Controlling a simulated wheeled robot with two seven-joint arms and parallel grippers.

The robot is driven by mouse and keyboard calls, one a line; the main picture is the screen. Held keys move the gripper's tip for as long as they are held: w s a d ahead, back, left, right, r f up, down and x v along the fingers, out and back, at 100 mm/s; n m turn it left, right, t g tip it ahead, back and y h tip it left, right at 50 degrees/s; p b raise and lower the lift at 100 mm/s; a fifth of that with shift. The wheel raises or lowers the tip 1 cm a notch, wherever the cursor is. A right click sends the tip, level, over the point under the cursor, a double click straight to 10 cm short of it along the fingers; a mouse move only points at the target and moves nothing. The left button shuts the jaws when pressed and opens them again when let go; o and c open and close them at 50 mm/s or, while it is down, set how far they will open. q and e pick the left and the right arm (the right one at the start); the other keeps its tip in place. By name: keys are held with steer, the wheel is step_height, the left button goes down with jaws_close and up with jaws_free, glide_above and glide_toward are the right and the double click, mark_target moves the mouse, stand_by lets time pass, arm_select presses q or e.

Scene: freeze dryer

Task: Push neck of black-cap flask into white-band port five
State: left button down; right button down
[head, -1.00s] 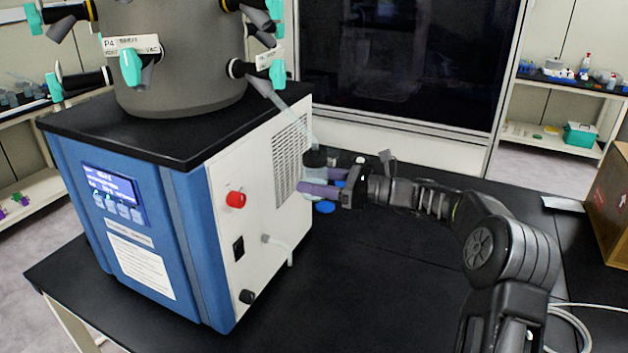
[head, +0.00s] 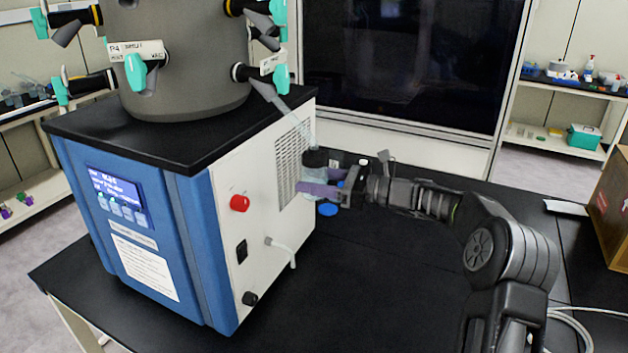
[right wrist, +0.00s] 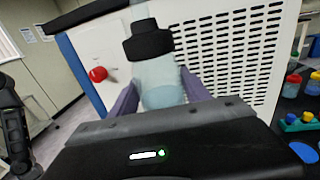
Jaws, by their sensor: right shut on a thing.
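The flask is beside the machine's vented white side, below a port (head: 240,71) with a teal valve handle. The neck's upper end is close to this port; I cannot tell whether it is inside. The port's label is too small to read. My left gripper is not in view.
The blue and white freeze dryer (head: 140,235) fills the left of the table, with several valve ports on its grey drum (head: 185,65). The black table (head: 390,290) is clear in front.

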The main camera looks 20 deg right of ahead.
steer(key=shift+w+a+r, duration=0.2)
steer(key=shift+r, duration=0.3)
steer(key=c, duration=0.9)
jaws_free()
steer(key=o, duration=0.5)
steer(key=shift+f, duration=0.15)
steer(key=shift+f, duration=0.1)
steer(key=shift+s+d, duration=0.1)
steer(key=shift+d, duration=0.05)
steer(key=b+v, duration=0.2)
steer(key=v, duration=0.5)
steer(key=shift+s+d, duration=0.15)
